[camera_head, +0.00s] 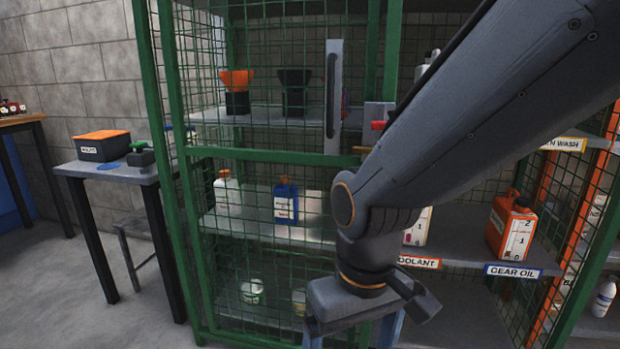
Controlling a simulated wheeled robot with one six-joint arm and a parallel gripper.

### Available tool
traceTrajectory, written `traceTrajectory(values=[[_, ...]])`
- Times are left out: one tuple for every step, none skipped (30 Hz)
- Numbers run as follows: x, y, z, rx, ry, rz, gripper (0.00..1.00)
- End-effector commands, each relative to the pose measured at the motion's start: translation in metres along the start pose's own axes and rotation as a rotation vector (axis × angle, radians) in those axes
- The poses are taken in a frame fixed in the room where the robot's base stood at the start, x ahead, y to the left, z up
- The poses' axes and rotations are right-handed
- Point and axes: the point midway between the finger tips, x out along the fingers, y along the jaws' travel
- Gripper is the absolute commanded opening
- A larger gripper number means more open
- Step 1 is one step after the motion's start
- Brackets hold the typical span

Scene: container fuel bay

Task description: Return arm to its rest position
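My arm comes in from the upper right and slants down across the green wire-mesh cage (174,150). My gripper (368,306) is at the arm's lower end, low in the middle of the picture, in front of the lower shelves. No object shows in it, but its fingertips are not clear enough to tell whether it is open or shut. The arm hides part of the middle shelf and some of the containers behind it.
A mesh door with a tall grey handle plate (333,95) stands in front of the left shelves. Orange gear oil jug (511,226) stands on the right shelf. A side table (150,172) bears a black box with orange lid (103,146).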

Motion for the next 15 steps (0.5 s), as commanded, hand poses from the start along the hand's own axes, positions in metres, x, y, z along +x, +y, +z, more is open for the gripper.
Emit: traceTrajectory(values=[[-0.007,0.002,0.001,0.010,-0.001,0.001,0.85],[-0.010,0.004,0.002,0.016,-0.001,0.002,0.85],[-0.013,0.006,0.002,0.024,-0.001,0.003,0.85],[-0.016,0.008,0.002,0.030,0.000,0.004,0.85],[-0.018,0.009,0.003,0.036,0.000,0.005,0.85],[-0.023,0.012,0.004,0.046,0.000,0.006,0.85],[-0.026,0.014,0.004,0.054,0.000,0.007,0.85],[-0.030,0.016,0.005,0.061,0.000,0.008,0.85],[-0.036,0.019,0.006,0.074,0.000,0.009,0.85],[-0.040,0.022,0.007,0.083,0.000,0.010,0.85],[-0.046,0.025,0.008,0.095,-0.001,0.011,0.85],[-0.052,0.029,0.010,0.111,-0.001,0.013,0.85],[-0.059,0.033,0.011,0.124,-0.001,0.015,0.85],[-0.065,0.037,0.013,0.137,-0.001,0.016,0.85],[-0.073,0.042,0.015,0.154,-0.001,0.018,0.85]])
